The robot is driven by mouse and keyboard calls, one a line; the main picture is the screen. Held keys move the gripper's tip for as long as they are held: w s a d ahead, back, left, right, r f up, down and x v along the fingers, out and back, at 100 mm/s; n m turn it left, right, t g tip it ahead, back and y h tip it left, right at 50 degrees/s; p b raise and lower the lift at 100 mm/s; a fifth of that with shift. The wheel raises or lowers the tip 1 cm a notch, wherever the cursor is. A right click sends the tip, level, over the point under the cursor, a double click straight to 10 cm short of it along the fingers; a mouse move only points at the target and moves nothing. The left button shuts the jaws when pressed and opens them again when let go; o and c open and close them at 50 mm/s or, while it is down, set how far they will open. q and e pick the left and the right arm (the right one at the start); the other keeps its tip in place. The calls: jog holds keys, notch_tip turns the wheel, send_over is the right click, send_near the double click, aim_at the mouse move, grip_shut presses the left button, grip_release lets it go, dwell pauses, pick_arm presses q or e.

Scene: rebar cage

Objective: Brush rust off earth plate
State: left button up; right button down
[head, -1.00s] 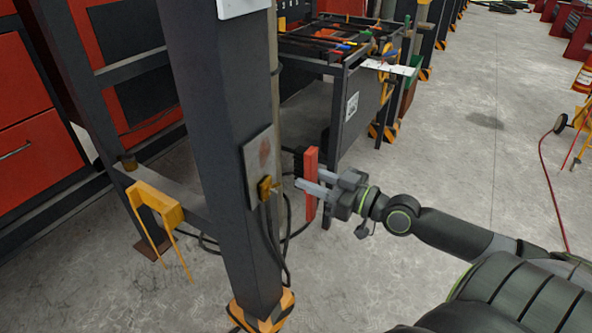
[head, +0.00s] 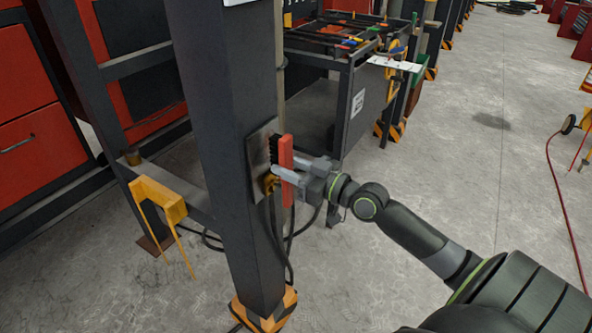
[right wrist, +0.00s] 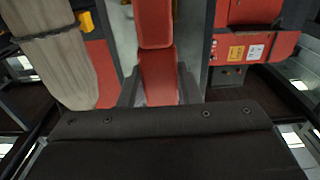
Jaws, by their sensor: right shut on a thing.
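The earth plate (head: 257,145) is a grey metal plate on the side of a dark upright post. A yellow clamp (head: 270,184) with a dark cable sits at its lower part. My right gripper (head: 286,170) is shut on a red-handled brush (head: 286,158), held upright with its black bristles towards the plate. The bristles are at the plate's right part and look to touch it; exact contact is hard to tell. In the right wrist view the red handle (right wrist: 158,75) stands between the fingers. The rust is mostly hidden behind the brush. My left gripper is not in view.
The dark post (head: 225,130) has a yellow-black striped foot (head: 262,312). A yellow bracket-like stand (head: 160,200) is at its left. A tool cart (head: 345,95) stands behind. Cables hang below the plate. The floor at right is open, with a red hose (head: 562,200).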

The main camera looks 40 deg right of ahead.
jog(key=shift+x, duration=1.05)
dwell(0.5)
jog(key=shift+b, duration=0.3)
